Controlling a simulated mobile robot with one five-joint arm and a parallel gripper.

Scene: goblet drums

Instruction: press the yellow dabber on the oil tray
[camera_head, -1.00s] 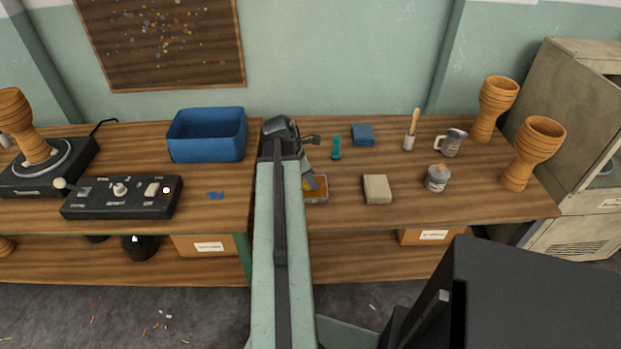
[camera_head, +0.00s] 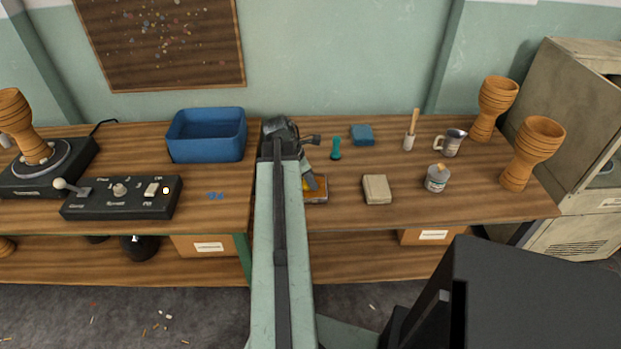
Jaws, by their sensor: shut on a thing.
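The oil tray (camera_head: 321,196) is a small shallow tray with an orange-brown inside. It lies on the bench just right of my arm, and its left part is hidden by the arm. My gripper (camera_head: 312,184) points down over the tray and is shut on the yellow dabber (camera_head: 306,184). Only a small yellow patch of the dabber shows beside the grey fingers. The dabber is at or just above the tray; I cannot tell whether it touches the oil.
A teal dabber-like piece (camera_head: 336,149), a blue block (camera_head: 362,134) and a beige block (camera_head: 377,189) are close to the right. A small jar (camera_head: 437,178), mug (camera_head: 450,143) and wooden goblets (camera_head: 533,152) stand farther right. A blue bin (camera_head: 207,135) and control box (camera_head: 121,198) are left.

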